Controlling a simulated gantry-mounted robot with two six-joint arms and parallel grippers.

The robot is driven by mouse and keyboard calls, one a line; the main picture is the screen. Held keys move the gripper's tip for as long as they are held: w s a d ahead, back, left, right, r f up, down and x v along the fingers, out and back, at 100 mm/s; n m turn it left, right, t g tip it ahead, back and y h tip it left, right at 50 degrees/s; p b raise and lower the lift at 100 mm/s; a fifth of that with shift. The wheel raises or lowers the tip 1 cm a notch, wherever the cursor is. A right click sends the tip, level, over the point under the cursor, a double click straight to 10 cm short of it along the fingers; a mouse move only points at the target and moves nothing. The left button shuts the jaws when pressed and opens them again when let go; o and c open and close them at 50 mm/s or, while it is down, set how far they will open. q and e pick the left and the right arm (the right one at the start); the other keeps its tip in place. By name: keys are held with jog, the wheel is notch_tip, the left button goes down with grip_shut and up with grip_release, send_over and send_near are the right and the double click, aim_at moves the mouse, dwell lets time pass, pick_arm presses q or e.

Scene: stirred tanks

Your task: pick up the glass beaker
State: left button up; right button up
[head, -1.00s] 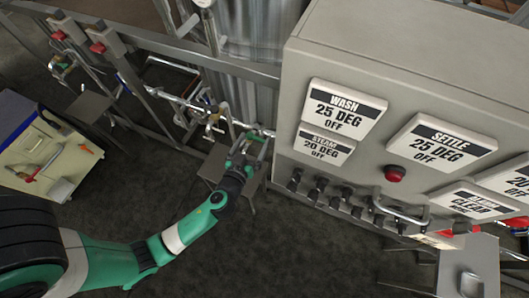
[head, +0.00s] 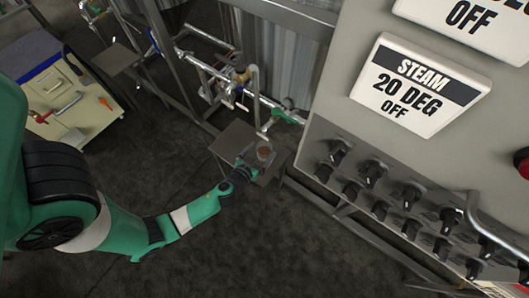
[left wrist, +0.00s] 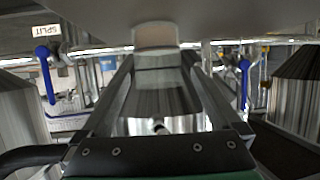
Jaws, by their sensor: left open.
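A small round vessel with a brownish top, which looks like the glass beaker (head: 264,153), shows at the tip of my left arm in the head view. My left gripper (head: 258,161) is open, with its fingers around or right beside this vessel; I cannot tell if they touch it. In the left wrist view the two metal fingers of my left gripper (left wrist: 160,85) stand apart. A pale, partly see-through shape shows between them, and I cannot tell it clearly from the shiny tank behind. My right gripper is in neither view.
A grey stand (head: 232,139) is close beside the gripper, under pipes and a valve (head: 240,78). A control panel with a STEAM sign (head: 420,84) and rows of knobs (head: 385,192) is at right. A tool cabinet (head: 75,100) is at left. The floor in front is clear.

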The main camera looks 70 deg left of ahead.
aim_at(267, 145)
pick_arm(q)
jog(key=b+x, duration=0.1)
jog(key=x, duration=0.4)
jog(key=shift+w+a, duration=0.2)
jog(key=shift+w, duration=0.15)
jog(key=shift+s+d, duration=0.1)
jog(key=shift+s, duration=0.05)
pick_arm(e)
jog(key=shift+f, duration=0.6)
pick_arm(q)
grip_shut()
jog(key=shift+r, duration=0.1)
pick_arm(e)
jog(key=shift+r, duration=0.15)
